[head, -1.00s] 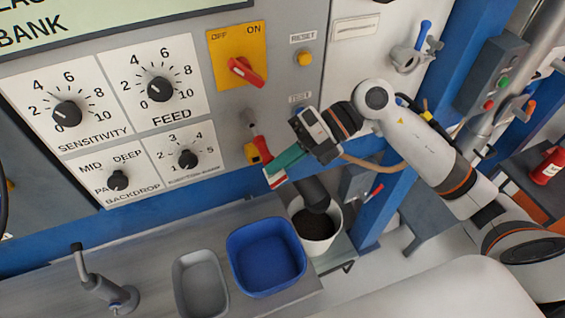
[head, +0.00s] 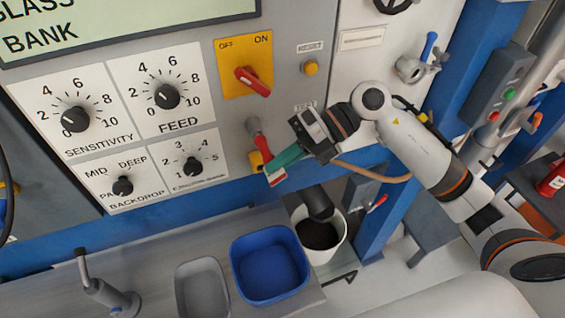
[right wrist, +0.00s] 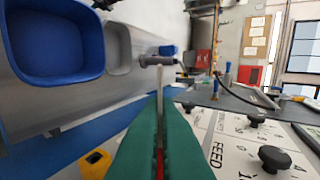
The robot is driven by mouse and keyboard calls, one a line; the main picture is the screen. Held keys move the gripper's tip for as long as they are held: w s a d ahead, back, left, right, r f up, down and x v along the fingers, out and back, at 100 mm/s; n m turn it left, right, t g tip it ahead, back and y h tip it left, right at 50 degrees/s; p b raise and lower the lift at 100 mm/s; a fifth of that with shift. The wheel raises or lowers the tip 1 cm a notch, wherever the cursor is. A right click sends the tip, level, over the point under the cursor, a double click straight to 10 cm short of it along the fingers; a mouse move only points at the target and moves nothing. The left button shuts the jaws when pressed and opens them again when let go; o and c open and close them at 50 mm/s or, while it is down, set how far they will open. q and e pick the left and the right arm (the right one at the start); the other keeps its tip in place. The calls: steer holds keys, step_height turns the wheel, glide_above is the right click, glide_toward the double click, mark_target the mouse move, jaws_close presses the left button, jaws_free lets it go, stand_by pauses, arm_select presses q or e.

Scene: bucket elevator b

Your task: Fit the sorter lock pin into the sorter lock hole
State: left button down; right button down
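My right gripper (head: 272,174) is in front of the lower right of the control panel, its green fingers pointing down and left. In the right wrist view the green fingers (right wrist: 160,128) are closed around a thin pin. The grey shaft of the sorter lock pin (right wrist: 160,92) sticks out past the fingertips, with red between them. A red and pale end (head: 277,179) shows at the fingertips in the head view. Right beside them is a red lever (head: 262,144) with a yellow block (head: 256,161). The yellow block (right wrist: 95,161) also shows at lower left in the wrist view, with a dark opening. I cannot tell which opening is the lock hole. The left gripper is out of view.
A yellow OFF/ON switch (head: 245,70) and several knobs sit on the panel. Below stand a blue bin (head: 268,290), a grey tray (head: 202,292) and a white bucket (head: 338,242) with dark contents. A blue post (head: 385,215) stands to the right.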

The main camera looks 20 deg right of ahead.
steer(key=shift+w, duration=0.7)
steer(key=c, duration=2.1)
jaws_free()
steer(key=o, duration=0.5)
steer(key=shift+w, duration=0.1)
steer(key=b+v, duration=0.3)
steer(key=v, duration=0.9)
